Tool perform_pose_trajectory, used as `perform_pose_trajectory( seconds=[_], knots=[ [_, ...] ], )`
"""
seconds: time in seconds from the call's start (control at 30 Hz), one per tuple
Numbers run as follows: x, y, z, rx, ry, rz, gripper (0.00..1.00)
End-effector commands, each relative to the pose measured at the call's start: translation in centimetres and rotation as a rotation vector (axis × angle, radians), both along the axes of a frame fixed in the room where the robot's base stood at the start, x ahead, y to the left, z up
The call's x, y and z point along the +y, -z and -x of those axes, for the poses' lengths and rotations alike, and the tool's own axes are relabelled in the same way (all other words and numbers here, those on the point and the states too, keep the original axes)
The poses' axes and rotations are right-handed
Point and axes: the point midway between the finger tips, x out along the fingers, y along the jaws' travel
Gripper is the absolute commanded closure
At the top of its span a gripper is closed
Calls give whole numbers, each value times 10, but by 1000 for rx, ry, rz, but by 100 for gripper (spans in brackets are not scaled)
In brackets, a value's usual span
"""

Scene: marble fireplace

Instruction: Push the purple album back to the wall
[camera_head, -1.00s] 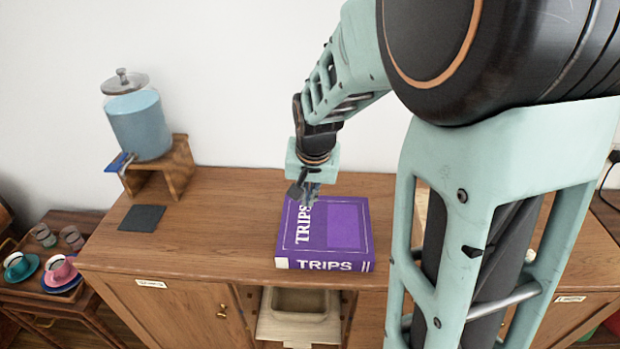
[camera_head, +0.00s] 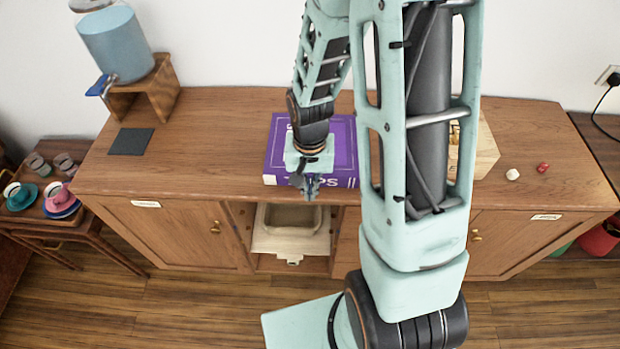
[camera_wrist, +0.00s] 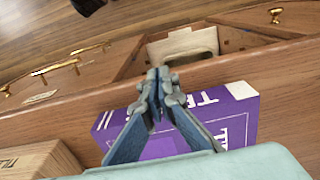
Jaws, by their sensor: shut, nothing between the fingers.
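The purple album (camera_head: 343,150) lies flat on the wooden sideboard (camera_head: 215,135), its lettered spine facing the front edge. The white wall (camera_head: 230,40) stands behind the sideboard, with bare wood between it and the album. My gripper (camera_head: 309,195) is shut and empty, pointing down at the album's front side and covering part of the spine lettering. In the wrist view the shut fingertips (camera_wrist: 157,75) appear over the sideboard's front edge, with the purple album (camera_wrist: 225,125) behind and beside them. I cannot tell whether they touch it.
A drink dispenser (camera_head: 118,42) on a wooden stand and a dark square mat (camera_head: 131,142) are at the left. A wooden box (camera_head: 484,150) is right of the album, partly behind my arm. Small white and red items (camera_head: 513,174) lie farther right.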

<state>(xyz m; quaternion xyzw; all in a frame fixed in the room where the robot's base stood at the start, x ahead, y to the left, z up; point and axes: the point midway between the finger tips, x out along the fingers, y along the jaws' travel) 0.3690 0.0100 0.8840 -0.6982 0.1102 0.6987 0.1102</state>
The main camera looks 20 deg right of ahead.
Motion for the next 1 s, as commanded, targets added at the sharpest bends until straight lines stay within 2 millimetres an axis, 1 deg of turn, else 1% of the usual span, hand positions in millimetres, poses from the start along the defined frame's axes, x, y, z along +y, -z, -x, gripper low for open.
perform_pose_trajectory(
  seconds=[0.03, 0.07, 0.1, 0.2, 0.33, 0.83, 0.93, 1.0],
  knots=[
    [0, 9, 2, 5, -1, 0, 100],
    [-1, 10, -2, 2, 1, -1, 100],
    [-4, 6, -11, -2, 3, 0, 100],
    [-8, 6, -24, 0, 3, -1, 100],
    [-11, 7, -34, -1, 2, 0, 100],
    [-14, 8, -41, -1, 2, 0, 100],
    [-17, 9, -53, -3, 3, 0, 100],
    [-21, 9, -66, -6, 4, 1, 100]
  ],
)
